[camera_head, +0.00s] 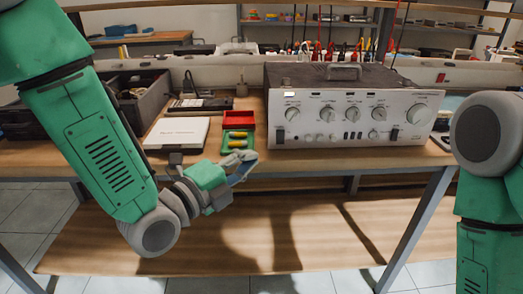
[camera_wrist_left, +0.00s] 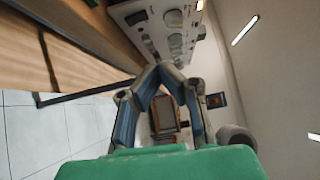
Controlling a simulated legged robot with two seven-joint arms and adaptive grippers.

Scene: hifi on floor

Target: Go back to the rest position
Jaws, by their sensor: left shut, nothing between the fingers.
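My left gripper (camera_head: 246,166) is in front of the workbench's front edge in the head view, close to the green tray. In the left wrist view the same gripper (camera_wrist_left: 158,68) has its fingertips together, with nothing between them. My left arm comes down from the upper left, bends at the elbow and reaches inward. At the right edge of the head view a part of my right arm shows, but its gripper is out of the picture.
The silver hi-fi amplifier (camera_head: 345,115) stands on the workbench (camera_head: 300,160). A red bin (camera_head: 239,119), a green tray (camera_head: 228,146) with yellow pieces, a white box (camera_head: 177,133) and a dark toolbox (camera_head: 145,99) are left of it. A wooden lower shelf (camera_head: 240,238) lies below.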

